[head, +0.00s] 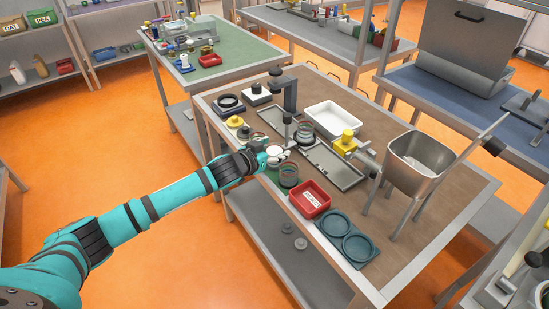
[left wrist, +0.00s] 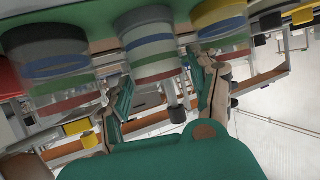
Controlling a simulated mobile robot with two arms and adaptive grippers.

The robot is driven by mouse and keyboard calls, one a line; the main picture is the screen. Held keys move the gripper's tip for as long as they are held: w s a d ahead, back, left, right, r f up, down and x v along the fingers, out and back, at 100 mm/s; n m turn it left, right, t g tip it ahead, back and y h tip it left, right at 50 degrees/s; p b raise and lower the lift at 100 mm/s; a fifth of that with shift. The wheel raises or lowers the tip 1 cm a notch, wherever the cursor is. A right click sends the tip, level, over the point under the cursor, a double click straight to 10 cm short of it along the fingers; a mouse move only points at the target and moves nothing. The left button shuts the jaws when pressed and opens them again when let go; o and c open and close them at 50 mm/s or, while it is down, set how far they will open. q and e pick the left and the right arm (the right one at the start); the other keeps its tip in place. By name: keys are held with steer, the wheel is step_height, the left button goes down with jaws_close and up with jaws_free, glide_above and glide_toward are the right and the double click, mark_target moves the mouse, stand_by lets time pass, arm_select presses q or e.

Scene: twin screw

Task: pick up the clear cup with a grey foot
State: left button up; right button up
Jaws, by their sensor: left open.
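The clear cup with a grey foot (left wrist: 145,18) is in the upper middle of the left wrist view, where the scene appears upside down. It has green, blue and red bands. My left gripper (left wrist: 162,72) is open, its two fingers on either side of that cup's line; I cannot tell if they touch it. In the head view my left gripper (head: 278,154) is at the table's left side, beside a clear banded cup (head: 289,176). Its hand partly hides the cups there, and I cannot tell which has the grey foot. My right gripper is out of view.
In the wrist view, a clear cup with a yellow foot (left wrist: 218,14) and a blue-banded cup (left wrist: 52,66) flank the grey-footed cup closely. In the head view, a red bin (head: 310,199), white tray (head: 332,118), metal hopper (head: 420,163) and dark stand (head: 288,95) crowd the table.

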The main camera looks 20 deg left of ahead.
arm_select(q)
steer(key=shift+w+d+f, duration=0.15)
steer(key=shift+w, duration=0.25)
steer(key=shift+s, duration=0.1)
steer(key=c, duration=1.1)
